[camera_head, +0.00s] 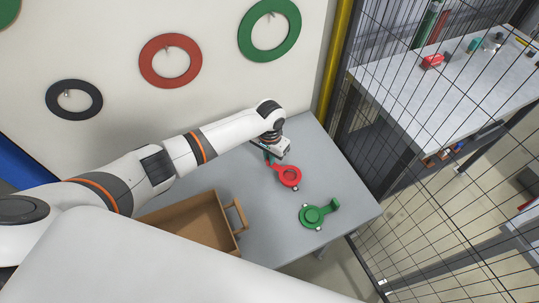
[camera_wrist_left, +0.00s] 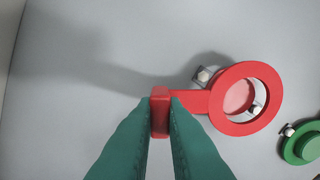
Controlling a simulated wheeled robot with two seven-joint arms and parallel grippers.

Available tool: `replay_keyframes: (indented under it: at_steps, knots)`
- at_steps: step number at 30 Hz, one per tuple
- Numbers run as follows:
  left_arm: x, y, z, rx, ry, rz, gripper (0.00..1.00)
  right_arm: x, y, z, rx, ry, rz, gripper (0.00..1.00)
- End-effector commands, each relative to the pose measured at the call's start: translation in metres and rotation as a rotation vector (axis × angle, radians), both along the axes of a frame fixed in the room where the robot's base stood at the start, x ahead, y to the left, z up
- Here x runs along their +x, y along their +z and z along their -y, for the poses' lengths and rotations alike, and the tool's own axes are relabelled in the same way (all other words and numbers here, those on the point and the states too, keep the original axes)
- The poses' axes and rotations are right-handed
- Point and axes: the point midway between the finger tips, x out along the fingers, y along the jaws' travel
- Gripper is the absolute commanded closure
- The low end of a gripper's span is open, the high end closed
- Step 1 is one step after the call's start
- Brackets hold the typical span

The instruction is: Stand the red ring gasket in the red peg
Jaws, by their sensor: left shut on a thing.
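The red ring gasket (camera_head: 289,176) is a flat ring with a straight tab, over the grey table. In the left wrist view, the red ring gasket (camera_wrist_left: 272,81) lies flat at right, its tab running left to my gripper. My left gripper (camera_wrist_left: 161,106) has green fingers shut on the upright block at the tab's end; the left gripper (camera_head: 271,157) also shows in the head view. A paler red disc, apparently the red peg (camera_wrist_left: 238,96), shows through the ring's hole, off-centre. I cannot tell whether the ring touches it.
A green ring piece with a tab (camera_head: 313,215) is on the table (camera_head: 245,177), nearer and to the right. A brown open tray (camera_head: 190,215) stands at left. Black, red and green rings hang on the wall. A wire fence (camera_head: 440,130) stands to the right.

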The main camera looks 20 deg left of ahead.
Motion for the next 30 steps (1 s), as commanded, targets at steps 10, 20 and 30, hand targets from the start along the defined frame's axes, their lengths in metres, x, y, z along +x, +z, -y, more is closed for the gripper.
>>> replay_keyframes:
  at_steps: [10,20,30]
  knots:
    - [0.0,0.0,0.0,0.0,0.0,0.0,1.0,0.0,0.002,0.0,0.0,0.0,0.0,0.64]
    - [0.0,-0.007,0.0,0.0,0.001,0.0,1.0,0.0,-0.003,0.0,0.0,0.0,0.0,0.64]
    - [0.0,-0.015,0.0,0.0,0.001,0.0,1.0,0.0,-0.008,0.0,0.0,0.0,0.0,0.64]
